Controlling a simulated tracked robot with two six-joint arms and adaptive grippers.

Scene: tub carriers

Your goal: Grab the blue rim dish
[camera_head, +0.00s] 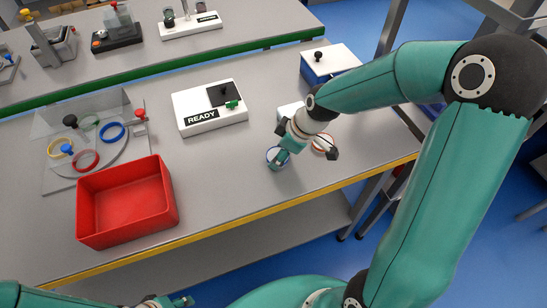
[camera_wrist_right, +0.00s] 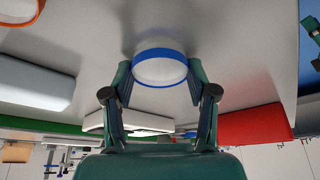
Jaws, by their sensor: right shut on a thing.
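The blue rim dish (camera_head: 272,152) is a small white round dish near the front edge of the grey table, partly hidden by my right gripper (camera_head: 280,157). In the right wrist view the white dish with its blue rim (camera_wrist_right: 160,70) sits between the two fingers of my right gripper (camera_wrist_right: 160,82), one finger on each side. The right gripper is shut on it. The dish looks to be on or just at the table top. My left gripper (camera_head: 172,302) shows only in part at the bottom edge, and its fingers are not clear.
An orange-rimmed dish (camera_head: 323,142) stands close by on the right, with a white block (camera_head: 290,109) behind. A red bin (camera_head: 125,202), a turntable of coloured rings (camera_head: 70,172), a READY box (camera_head: 205,122) and a blue-and-white box (camera_head: 330,66) share the table.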

